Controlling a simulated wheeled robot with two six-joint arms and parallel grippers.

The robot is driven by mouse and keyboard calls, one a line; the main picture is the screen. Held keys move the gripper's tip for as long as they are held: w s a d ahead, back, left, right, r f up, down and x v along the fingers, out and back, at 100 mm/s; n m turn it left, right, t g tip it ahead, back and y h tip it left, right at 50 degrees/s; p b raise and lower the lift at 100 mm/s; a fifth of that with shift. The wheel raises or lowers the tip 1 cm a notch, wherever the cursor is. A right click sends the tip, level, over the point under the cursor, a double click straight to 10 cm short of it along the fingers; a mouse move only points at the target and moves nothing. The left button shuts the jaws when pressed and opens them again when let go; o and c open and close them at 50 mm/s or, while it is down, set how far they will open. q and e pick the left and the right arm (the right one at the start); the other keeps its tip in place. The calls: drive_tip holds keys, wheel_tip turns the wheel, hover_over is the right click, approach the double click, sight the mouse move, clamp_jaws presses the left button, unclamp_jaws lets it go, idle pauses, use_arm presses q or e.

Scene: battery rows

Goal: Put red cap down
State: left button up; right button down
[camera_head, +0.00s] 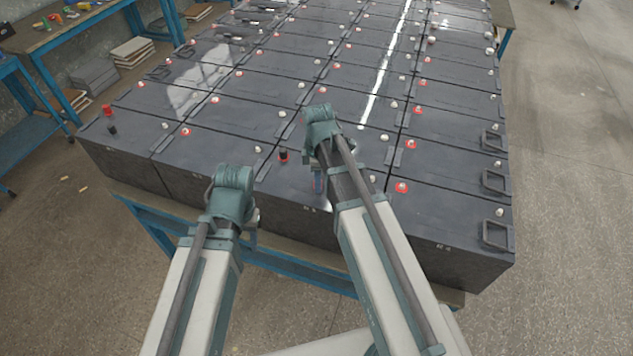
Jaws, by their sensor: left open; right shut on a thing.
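Rows of dark grey batteries (240,118) fill a blue-legged bench, with red-ringed and pale terminals on their tops. My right gripper (318,186) is over the front row, its tips low near a battery top. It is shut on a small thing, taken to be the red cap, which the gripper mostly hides. I cannot tell whether it touches the battery. My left gripper (246,236) is open at the bench's front edge, its fingers largely hidden by its wrist. A red-and-black terminal piece (283,156) stands between the two grippers.
A red cap-like piece (107,110) and a black one (112,130) stand at the front left corner. Black handles (497,235) stick up along the right side. A blue workbench (75,28) with small items is at the back left. Open floor lies right.

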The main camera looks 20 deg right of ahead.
drive_tip(key=shift+a+f, duration=0.1)
drive_tip(key=shift+f, duration=0.05)
drive_tip(key=c, duration=0.6)
unclamp_jaws()
wheel_tip(320, 180, up, 12)
drive_tip(key=r+p, duration=0.1)
drive_tip(key=p, duration=1.1)
drive_tip(key=s+a+m+h, duration=0.1)
drive_tip(key=s+a+m, duration=0.9)
drive_tip(key=s, duration=0.4)
drive_tip(key=shift+s+a+f+m, duration=0.15)
drive_tip(key=shift+a+f+m, duration=0.1)
drive_tip(key=shift+m, duration=0.45)
wheel_tip(320, 180, down, 13)
drive_tip(key=b, duration=1.2)
drive_tip(key=shift+r+b, duration=0.15)
drive_tip(key=shift+b, duration=0.15)
